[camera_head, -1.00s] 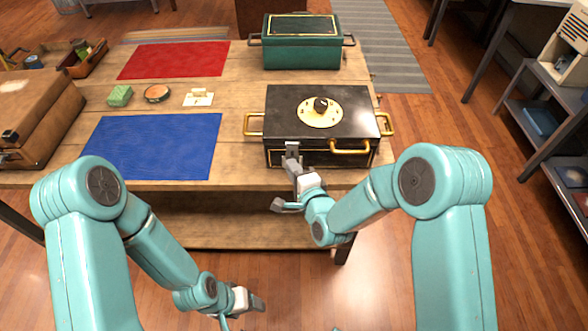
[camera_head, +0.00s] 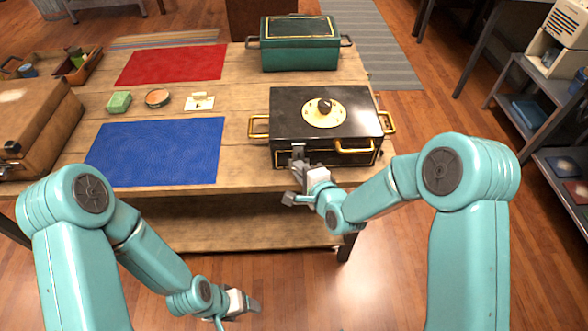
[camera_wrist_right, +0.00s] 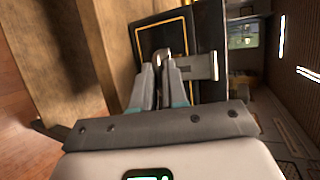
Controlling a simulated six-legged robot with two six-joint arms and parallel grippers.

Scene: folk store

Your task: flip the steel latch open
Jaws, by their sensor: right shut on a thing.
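The black box (camera_head: 290,104) with gold trim stands at the right front of the table. The steel latch (camera_head: 298,151) is a grey piece on its front face, left of the gold front handle (camera_head: 353,148). It also shows in the right wrist view as a flat grey bar (camera_wrist_right: 203,67) with a rounded metal part between my fingertips. My right gripper (camera_head: 298,168) is at the latch, and in the wrist view its fingers (camera_wrist_right: 161,72) are shut on it. My left gripper (camera_head: 246,304) hangs low in front of the table; its jaw opening is unclear.
A green box (camera_head: 300,50) stands behind. A blue mat (camera_head: 155,150) and a brown case (camera_head: 30,118) lie to the left. The table's front edge is close below the latch.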

